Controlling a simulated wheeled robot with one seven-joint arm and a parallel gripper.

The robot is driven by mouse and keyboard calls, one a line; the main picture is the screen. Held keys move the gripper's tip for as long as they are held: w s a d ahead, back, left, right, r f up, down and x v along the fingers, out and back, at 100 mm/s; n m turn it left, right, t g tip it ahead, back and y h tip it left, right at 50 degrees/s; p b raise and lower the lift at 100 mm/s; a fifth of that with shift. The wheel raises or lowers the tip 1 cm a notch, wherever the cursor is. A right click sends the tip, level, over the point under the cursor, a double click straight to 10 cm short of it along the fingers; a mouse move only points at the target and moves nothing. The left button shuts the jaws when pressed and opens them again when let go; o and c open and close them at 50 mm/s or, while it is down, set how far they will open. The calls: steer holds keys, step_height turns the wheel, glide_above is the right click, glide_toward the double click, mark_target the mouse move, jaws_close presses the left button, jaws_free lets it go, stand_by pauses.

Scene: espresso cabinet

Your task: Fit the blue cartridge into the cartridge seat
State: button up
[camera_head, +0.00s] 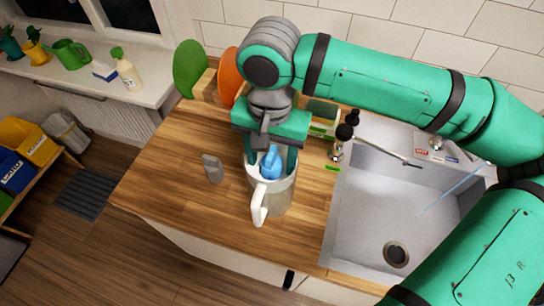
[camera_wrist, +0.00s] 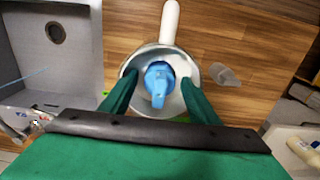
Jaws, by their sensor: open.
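The blue cartridge (camera_head: 271,163) stands inside the mouth of a pale jug (camera_head: 278,197) with a white handle (camera_head: 259,207); its top shows above the rim. In the wrist view the blue cartridge (camera_wrist: 157,82) sits near the middle of the jug's round opening (camera_wrist: 181,62). My gripper (camera_head: 271,160) is open above the jug, with one green finger on each side of the cartridge. In the wrist view my gripper (camera_wrist: 160,92) shows gaps between the fingers and the cartridge. The cartridge's lower end and any seat under it are hidden, so I cannot tell how deep it sits.
The wooden counter (camera_head: 160,185) is mostly clear to the left, with a small grey object (camera_head: 212,168) beside the jug. A steel sink (camera_head: 372,215) with a faucet (camera_head: 385,152) is to the right. Green (camera_head: 190,66) and orange (camera_head: 229,76) boards stand behind.

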step_height(320, 180, up, 11)
steer(key=shift+f, duration=0.15)
steer(key=shift+s+r, duration=0.1)
steer(key=shift+r, duration=0.55)
